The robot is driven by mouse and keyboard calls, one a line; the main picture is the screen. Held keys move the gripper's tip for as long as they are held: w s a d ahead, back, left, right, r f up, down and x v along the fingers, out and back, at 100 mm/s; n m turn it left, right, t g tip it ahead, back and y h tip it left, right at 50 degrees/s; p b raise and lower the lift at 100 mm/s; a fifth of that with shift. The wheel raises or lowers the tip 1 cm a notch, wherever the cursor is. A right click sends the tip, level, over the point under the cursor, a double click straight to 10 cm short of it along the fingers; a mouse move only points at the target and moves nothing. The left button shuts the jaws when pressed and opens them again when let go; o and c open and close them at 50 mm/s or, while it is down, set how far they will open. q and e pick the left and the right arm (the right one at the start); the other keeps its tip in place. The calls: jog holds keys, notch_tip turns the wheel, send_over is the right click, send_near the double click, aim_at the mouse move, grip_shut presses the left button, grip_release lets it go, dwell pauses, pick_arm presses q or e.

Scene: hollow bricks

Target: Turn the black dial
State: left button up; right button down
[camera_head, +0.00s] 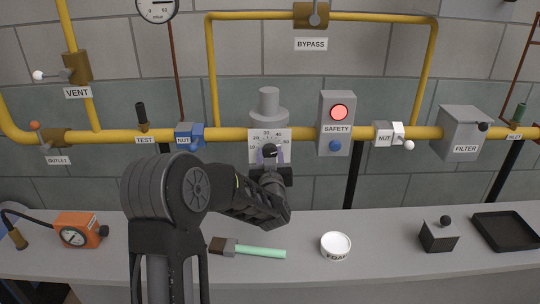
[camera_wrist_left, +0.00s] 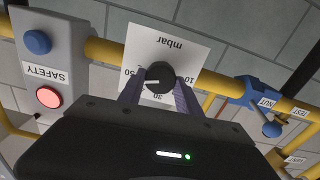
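The black dial (camera_head: 269,150) sits on a white scale plate (camera_head: 284,134) numbered in tens, under a grey regulator body (camera_head: 269,106) on the yellow pipe. In the left wrist view the dial (camera_wrist_left: 160,76) is seen upside down, its white mark pointing left, toward the 50 side. My left gripper (camera_head: 270,158) is at the dial, with one finger on each side of it. The fingertips (camera_wrist_left: 160,84) are very close to the dial's sides; I cannot tell whether they touch it. My right gripper is not in view.
The SAFETY box (camera_head: 337,110) with a lit red button is just right of the dial. A blue NUT (camera_head: 188,136) is left of it. The grey bench (camera_head: 380,262) below holds a brush (camera_head: 250,250), a white tub (camera_head: 335,245) and an orange gauge (camera_head: 78,230).

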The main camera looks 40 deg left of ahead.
pick_arm(q)
grip_shut()
jog(key=shift+f+n+b, duration=0.15)
jog(key=shift+n+b, duration=0.25)
jog(key=shift+b, duration=0.45)
jog(key=n+b, duration=0.5)
jog(key=b, duration=0.2)
jog(key=n+b, duration=0.6)
jog(key=b, duration=0.2)
jog(key=shift+a+f+n+b, duration=0.1)
jog(key=shift+f+n+b, duration=0.1)
jog(key=shift+n+b, duration=1.1)
jog(key=shift+n, duration=0.1)
jog(key=shift+r+n+b, duration=0.15)
jog(key=shift+n+b, duration=0.4)
jog(key=shift+n, duration=0.25)
